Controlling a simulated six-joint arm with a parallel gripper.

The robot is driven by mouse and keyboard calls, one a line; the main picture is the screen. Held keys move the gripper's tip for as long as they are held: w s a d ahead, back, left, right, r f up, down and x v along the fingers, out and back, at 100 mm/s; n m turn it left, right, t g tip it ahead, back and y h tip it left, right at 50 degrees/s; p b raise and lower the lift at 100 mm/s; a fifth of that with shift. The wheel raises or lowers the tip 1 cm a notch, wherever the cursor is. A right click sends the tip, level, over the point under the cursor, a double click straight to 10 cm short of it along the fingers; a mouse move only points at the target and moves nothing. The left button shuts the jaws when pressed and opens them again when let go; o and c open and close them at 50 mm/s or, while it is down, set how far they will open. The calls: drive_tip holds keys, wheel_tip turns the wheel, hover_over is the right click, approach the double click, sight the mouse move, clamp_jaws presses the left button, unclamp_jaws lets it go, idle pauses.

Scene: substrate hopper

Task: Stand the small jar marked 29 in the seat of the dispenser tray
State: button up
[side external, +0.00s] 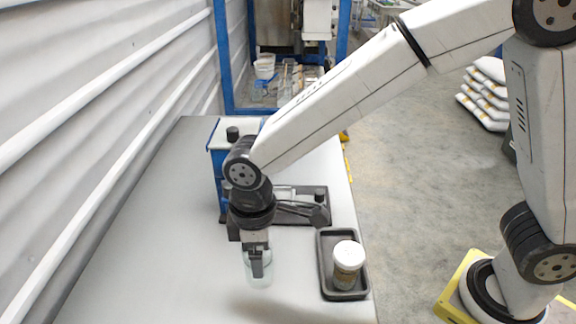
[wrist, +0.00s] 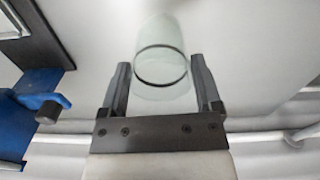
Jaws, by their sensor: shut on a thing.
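My gripper (side external: 257,266) is shut on a clear glass jar (side external: 263,278) over the grey table, left of the black tray. The jar looks upright; I cannot tell whether it touches the table. In the wrist view my gripper's fingers (wrist: 160,68) stand on either side of the glass jar (wrist: 162,45), whose round rim shows. No number is readable on it. The blue dispenser (side external: 217,170) stands behind my wrist, with a dark flat tray (side external: 318,216) at its right; my arm hides part of both. Its seat cannot be made out.
A black shallow tray (side external: 325,253) at the table's right edge holds a white-lidded jar (side external: 347,268) with an unreadable label. Blue dispenser parts (wrist: 38,98) show at left in the wrist view. A corrugated wall (side external: 100,110) borders the left. The front left table is clear.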

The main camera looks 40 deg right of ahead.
sight(261, 280)
drive_tip(key=shift+f, duration=0.2)
drive_tip(key=shift+f, duration=3.75)
drive_tip(key=shift+f, duration=0.3)
drive_tip(key=o, duration=0.8)
drive_tip(key=shift+r, duration=0.15)
drive_tip(key=shift+r, duration=3.65)
drive_tip(key=s+d+m+t, duration=0.1)
drive_tip(key=d+m, duration=0.2)
drive_tip(key=d, duration=0.4)
drive_tip(key=s+d+f+m, duration=0.1)
drive_tip(key=s+d+m, duration=0.1)
drive_tip(key=d, duration=0.6)
drive_tip(key=s+d+f+m+t, duration=0.1)
drive_tip(key=s+d+m, duration=0.1)
drive_tip(key=d+m, duration=0.3)
drive_tip(key=shift+d+t, duration=0.3)
drive_tip(key=shift+d, duration=1.35)
